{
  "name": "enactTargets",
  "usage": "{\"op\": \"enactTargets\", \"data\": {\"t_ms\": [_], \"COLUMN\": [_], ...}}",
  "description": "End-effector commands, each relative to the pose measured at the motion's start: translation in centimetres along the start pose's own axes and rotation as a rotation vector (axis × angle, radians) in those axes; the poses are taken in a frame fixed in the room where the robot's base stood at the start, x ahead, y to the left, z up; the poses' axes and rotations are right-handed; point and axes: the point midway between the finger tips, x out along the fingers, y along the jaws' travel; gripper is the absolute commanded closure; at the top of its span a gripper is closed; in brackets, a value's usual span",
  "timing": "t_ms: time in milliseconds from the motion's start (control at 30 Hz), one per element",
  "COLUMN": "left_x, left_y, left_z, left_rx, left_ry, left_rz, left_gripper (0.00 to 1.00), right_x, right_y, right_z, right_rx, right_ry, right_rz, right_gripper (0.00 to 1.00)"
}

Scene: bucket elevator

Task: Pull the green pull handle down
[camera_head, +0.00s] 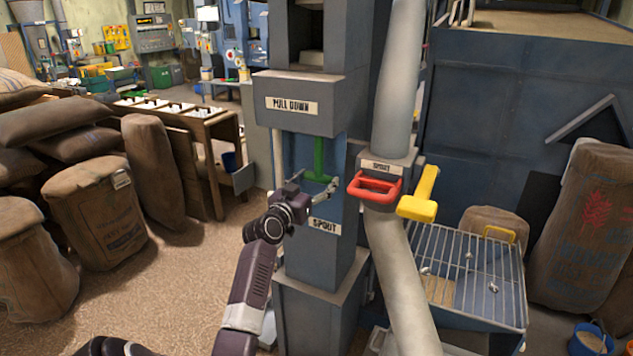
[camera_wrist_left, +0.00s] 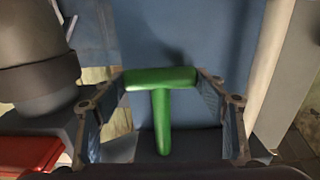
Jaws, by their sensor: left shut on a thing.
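The green pull handle (camera_head: 319,163) is a T-shaped bar hanging on the front of the blue-grey elevator column, below the "PULL DOWN" sign (camera_head: 292,105). My left gripper (camera_head: 318,198) is at the crossbar at the lower end of the handle. In the left wrist view the green handle (camera_wrist_left: 160,78) shows with its crossbar spanning between the two fingers (camera_wrist_left: 160,100) of my left gripper, which are shut on its ends. The crossbar is partly hidden by the gripper in the head view. My right gripper is not in view.
A red handle (camera_head: 374,189) and a yellow handle (camera_head: 418,195) stick out right of the column beside the grey spout pipe (camera_head: 398,75). A metal grate (camera_head: 465,275) stands at the lower right. Sacks (camera_head: 95,215) fill the left, with open floor (camera_head: 170,285) in front.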

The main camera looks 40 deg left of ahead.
Motion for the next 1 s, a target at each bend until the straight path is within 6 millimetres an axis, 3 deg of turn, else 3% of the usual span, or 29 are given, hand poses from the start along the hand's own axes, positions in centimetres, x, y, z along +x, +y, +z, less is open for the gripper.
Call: {"op": "enactTargets", "data": {"t_ms": [500,700,1000], "left_x": [-0.1,-0.1,-0.1], "left_y": [0.1,0.1,0.1], "left_z": [9.1,10.7,11.0], "left_rx": [0.004,0.001,0.000], "left_ry": [-0.013,-0.012,-0.014], "left_rz": [0.002,0.003,0.003], "left_gripper": [0.78,0.78,0.78], "right_x": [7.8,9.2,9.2], "right_y": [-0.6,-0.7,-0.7], "right_z": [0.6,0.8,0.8], "right_rx": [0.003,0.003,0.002], "right_ry": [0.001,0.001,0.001], "right_rz": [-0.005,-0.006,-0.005], "right_gripper": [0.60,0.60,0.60]}}
